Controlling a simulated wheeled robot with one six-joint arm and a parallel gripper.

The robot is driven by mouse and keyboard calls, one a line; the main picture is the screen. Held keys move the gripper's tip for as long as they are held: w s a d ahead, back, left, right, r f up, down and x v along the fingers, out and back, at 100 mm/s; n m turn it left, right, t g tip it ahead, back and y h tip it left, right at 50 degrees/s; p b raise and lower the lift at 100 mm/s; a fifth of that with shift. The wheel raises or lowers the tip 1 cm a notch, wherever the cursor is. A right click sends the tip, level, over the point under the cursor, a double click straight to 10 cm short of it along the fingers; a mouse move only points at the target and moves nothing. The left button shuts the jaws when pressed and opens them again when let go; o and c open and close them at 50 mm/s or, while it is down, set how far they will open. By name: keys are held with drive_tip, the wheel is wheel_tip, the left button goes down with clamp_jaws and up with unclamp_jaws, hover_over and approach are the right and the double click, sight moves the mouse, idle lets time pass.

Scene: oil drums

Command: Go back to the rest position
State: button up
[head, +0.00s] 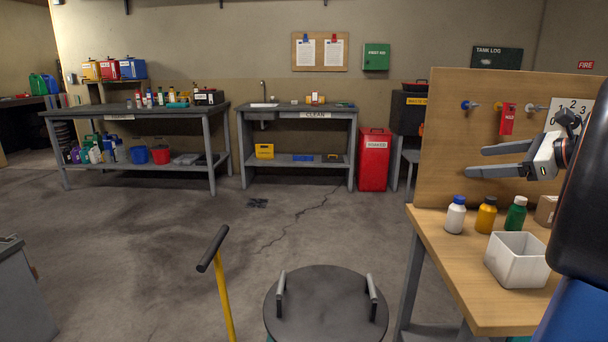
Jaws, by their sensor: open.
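My gripper (474,161) is at the right of the head view, in front of the upright wooden board (440,120). Its two grey fingers point left and stand apart, with nothing between them. It is above the wooden bench (450,270), higher than the bottles on it. Part of my arm fills the right edge and hides the bench's right end.
On the bench stand a white bottle (455,215), an amber bottle (486,214), a green bottle (516,213) and an open white box (517,273). A round dark lid with two handles (325,308) and a yellow-stemmed handle (222,285) stand in front. Open floor lies beyond.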

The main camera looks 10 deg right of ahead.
drive_tip(key=s+a+f+n+g, duration=0.35)
drive_tip(key=a+f+n, duration=0.3)
drive_tip(key=a, duration=0.45)
drive_tip(key=s+a+f+n+g, duration=0.3)
drive_tip(key=s+a+f+n, duration=0.15)
drive_tip(key=a+f, duration=0.5)
drive_tip(key=s+a+f+n+g+h, duration=0.1)
drive_tip(key=s+a+f+n+h, duration=0.4)
drive_tip(key=s+f+n, duration=0.5)
drive_tip(key=shift+s+a+f+n+h, duration=0.4)
drive_tip(key=shift+s+n, duration=0.8)
drive_tip(key=shift+n, duration=1.9)
drive_tip(key=shift+a+r, duration=0.1)
